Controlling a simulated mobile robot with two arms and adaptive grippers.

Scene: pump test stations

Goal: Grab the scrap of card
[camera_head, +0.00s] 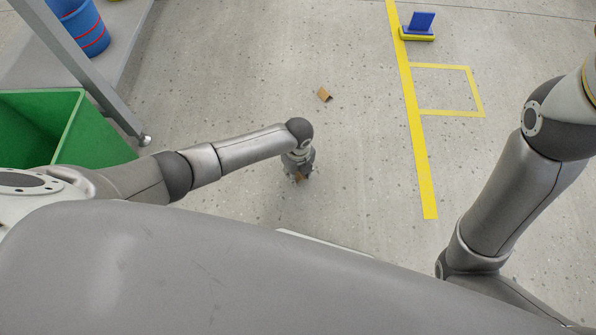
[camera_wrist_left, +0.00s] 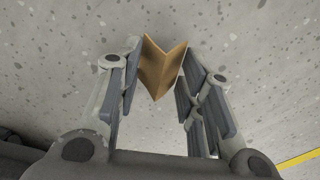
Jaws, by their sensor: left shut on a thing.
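A folded brown scrap of card (camera_wrist_left: 162,68) is between the fingers of my left gripper (camera_wrist_left: 160,82) in the left wrist view. The gripper is shut on it, and the card's V-shaped fold shows. In the head view my left gripper (camera_head: 300,175) points down over the floor, with a little of the brown card (camera_head: 299,178) showing at its fingertips. Another brown scrap of card (camera_head: 324,94) lies on the floor beyond the gripper, apart from it. My right arm shows at the right, but its gripper is out of view.
A green bin (camera_head: 72,130) stands at the left beside a grey metal post (camera_head: 75,60). A blue bucket (camera_head: 84,30) is behind it. A yellow floor line (camera_head: 414,120) and marked square lie right, with a blue-and-yellow object (camera_head: 420,24) beyond. The floor between is mostly clear.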

